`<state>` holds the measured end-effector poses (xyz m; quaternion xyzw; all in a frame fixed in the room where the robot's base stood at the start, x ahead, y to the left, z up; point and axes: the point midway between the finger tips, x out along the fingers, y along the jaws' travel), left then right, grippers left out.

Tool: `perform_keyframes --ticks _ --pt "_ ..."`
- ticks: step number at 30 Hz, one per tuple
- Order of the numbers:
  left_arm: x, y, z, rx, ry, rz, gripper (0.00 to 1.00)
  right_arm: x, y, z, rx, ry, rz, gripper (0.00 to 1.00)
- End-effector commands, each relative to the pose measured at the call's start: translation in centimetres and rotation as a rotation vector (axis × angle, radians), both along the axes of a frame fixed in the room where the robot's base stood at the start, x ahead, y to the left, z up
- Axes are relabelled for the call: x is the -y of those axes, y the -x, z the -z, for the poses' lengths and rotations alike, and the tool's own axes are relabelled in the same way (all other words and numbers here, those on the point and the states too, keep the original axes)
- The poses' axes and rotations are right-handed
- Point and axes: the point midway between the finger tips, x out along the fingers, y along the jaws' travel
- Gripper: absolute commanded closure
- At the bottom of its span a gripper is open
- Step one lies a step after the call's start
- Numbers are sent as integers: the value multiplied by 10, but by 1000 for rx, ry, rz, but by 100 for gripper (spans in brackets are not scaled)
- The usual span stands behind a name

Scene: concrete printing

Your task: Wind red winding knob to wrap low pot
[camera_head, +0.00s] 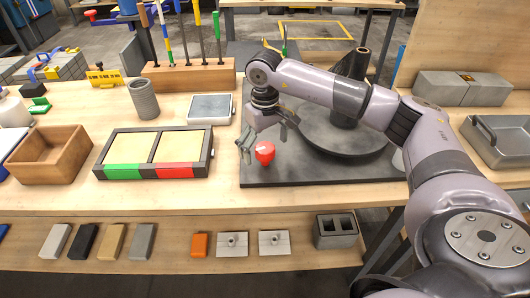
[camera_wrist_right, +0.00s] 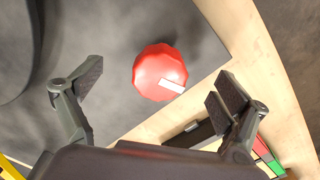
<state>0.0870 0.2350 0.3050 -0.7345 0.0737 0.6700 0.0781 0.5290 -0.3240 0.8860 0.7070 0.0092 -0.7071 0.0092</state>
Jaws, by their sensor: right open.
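The red winding knob (camera_head: 265,153) stands on the dark base plate (camera_head: 262,174), in front of a dark round turntable (camera_head: 318,143). A dark upright cylinder with a sloping dark part rises from the turntable, partly hidden by my right arm. I cannot tell for sure which thing is the low pot. My right gripper (camera_head: 266,135) is open just above the knob, fingers pointing down. In the right wrist view the knob (camera_wrist_right: 159,72), with a white mark, shows between the spread fingers (camera_wrist_right: 158,88), apart from both. My left gripper is not in view.
A tray with green and red front edges (camera_head: 155,131) lies left of the plate. A metal tray (camera_head: 501,143) is at right. A lower shelf holds several blocks.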

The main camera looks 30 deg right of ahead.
Motion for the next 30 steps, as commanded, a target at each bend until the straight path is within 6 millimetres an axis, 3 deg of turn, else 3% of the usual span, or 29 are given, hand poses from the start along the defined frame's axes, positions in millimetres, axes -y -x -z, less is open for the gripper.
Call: perform_keyframes --ticks 14,30 --pt "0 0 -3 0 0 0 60 0 0 -5 1 0 0 0" --pt "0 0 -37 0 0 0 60 0 0 -57 1 0 0 0"
